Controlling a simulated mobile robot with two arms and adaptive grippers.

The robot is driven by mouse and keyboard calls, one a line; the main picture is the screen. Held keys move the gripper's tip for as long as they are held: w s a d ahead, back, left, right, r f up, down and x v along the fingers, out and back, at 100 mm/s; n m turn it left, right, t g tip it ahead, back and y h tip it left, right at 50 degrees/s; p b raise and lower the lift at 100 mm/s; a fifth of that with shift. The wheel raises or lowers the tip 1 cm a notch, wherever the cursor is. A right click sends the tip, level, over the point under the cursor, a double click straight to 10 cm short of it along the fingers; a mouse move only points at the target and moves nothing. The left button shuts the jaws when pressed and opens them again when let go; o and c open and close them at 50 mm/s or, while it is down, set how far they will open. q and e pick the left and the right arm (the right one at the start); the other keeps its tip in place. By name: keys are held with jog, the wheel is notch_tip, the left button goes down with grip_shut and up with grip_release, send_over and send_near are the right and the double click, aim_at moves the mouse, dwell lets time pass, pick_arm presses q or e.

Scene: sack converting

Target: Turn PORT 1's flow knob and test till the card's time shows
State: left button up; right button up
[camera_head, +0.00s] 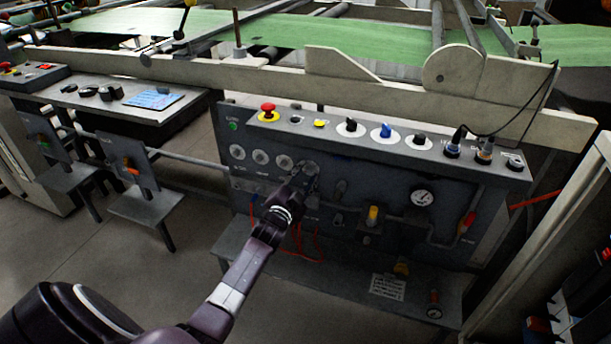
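The dark control panel (385,238) stands in front of me; its labels are too small to read, so I cannot tell which knob is PORT 1's flow knob. A row of round white-faced fittings (261,156) sits at its upper left. My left gripper (306,177) is at the panel face, by the right end of that row. It covers part of the panel, and whether it touches a fitting or is open or shut is unclear. A white printed card (388,286) lies on the lower shelf, its text unreadable. My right gripper is not in view.
The panel's top ledge carries a red stop button (268,111), a blue knob (386,131), black knobs and cable plugs (484,152). A pressure gauge (422,197) and a yellow valve (373,214) are to the right. Thin red lines hang below my gripper. A blue sheet (153,98) lies on the left desk.

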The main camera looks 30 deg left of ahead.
pick_arm(q)
jog(key=v, duration=1.2)
dwell(0.4)
